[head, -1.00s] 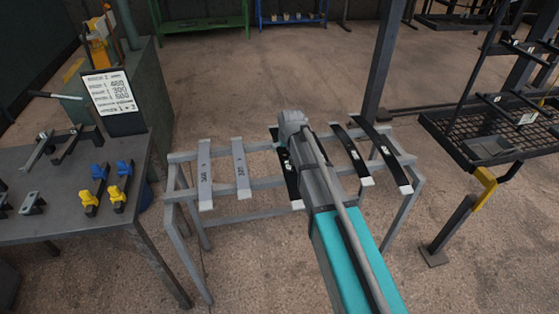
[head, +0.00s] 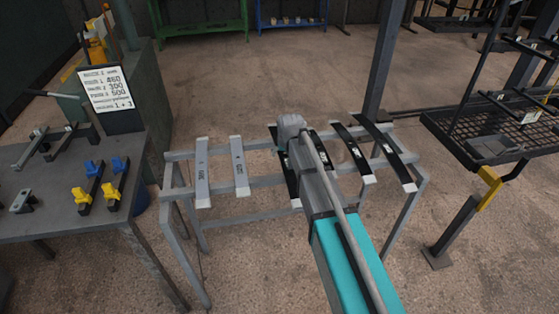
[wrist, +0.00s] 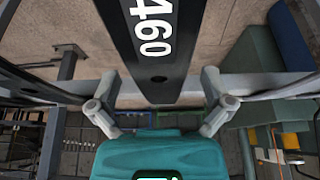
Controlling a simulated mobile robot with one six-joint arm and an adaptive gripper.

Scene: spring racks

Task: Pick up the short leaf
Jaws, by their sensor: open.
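My gripper (wrist: 160,108) is open in the wrist view, with one finger on each side of the near end of a black leaf (wrist: 155,50) marked 460. There is a gap on both sides, and nothing is held. In the head view my arm hides the fingers and much of this leaf (head: 291,182) on the grey rack (head: 270,213). Two grey leaves (head: 202,175) (head: 240,168) lie to the left on the rack. Black leaves (head: 352,155) (head: 388,153) lie to the right. I cannot tell for sure which leaf is the short one.
A grey table (head: 70,220) with clamps stands at the left, with a card (head: 105,90) listing 460, 300 and 600 behind it. A dark mesh rack (head: 470,140) and a post (head: 383,60) stand at the right. The floor behind is open.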

